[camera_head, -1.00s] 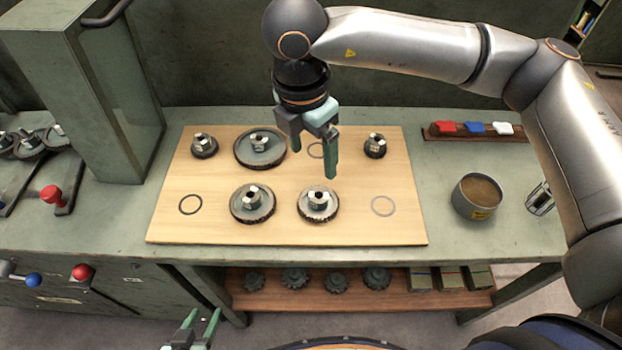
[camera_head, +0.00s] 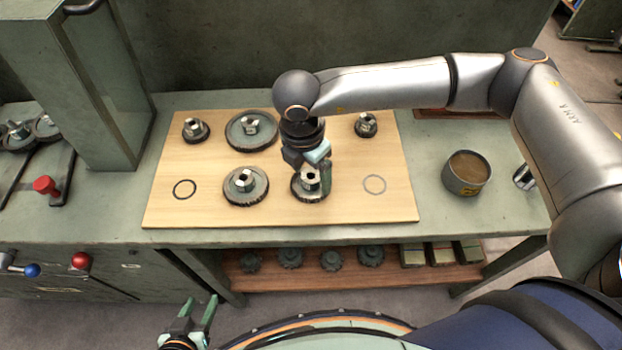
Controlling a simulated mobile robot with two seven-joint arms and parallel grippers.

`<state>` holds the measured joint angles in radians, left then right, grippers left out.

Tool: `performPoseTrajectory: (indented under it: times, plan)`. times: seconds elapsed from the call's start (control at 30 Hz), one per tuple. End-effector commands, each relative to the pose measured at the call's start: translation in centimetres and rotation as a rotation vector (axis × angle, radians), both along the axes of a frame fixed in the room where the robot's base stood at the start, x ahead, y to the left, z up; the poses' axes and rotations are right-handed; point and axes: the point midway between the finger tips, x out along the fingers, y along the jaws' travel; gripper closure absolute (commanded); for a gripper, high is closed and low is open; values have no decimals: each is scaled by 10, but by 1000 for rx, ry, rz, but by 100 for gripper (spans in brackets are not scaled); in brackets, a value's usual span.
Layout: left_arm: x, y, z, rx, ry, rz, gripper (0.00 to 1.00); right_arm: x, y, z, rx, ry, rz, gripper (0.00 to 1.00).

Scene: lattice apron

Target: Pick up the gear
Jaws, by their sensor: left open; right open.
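Several gears stand on a wooden board (camera_head: 285,216). One gear (camera_head: 309,196) with a pale hub sits at the front, right of centre. My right gripper (camera_head: 314,180) is over this gear, open, with its fingers coming down around or beside the hub; contact cannot be told. Another gear (camera_head: 246,197) stands to its left. A large gear (camera_head: 240,139) is at the back, with a small gear (camera_head: 196,132) left of it and another small gear (camera_head: 366,126) at the back right. My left gripper (camera_head: 196,314) is open and empty at the bottom, in front of the bench.
Two empty rings mark the board, a dark ring (camera_head: 184,189) at left and a grey ring (camera_head: 374,184) at right. A round pot (camera_head: 466,174) stands right of the board. A lower shelf (camera_head: 300,283) holds more gears and boxes. A green column (camera_head: 85,90) rises at left.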

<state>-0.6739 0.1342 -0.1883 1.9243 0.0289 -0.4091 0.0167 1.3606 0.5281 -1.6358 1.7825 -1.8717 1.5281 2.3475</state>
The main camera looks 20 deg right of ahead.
Motion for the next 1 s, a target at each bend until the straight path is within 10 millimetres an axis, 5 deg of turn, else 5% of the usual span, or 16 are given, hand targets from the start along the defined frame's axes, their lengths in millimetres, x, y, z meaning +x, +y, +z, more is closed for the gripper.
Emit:
performPoseTrajectory:
  times: [0.23, 1.0]
  plan:
    - [0, 0, 0, 0, -1, 0, 50, 0, 0, -2, 0, -1, 1, 16]
    - [0, -2, 0, -3, 0, -2, 50, 0, 0, -1, 0, -1, 1, 100]
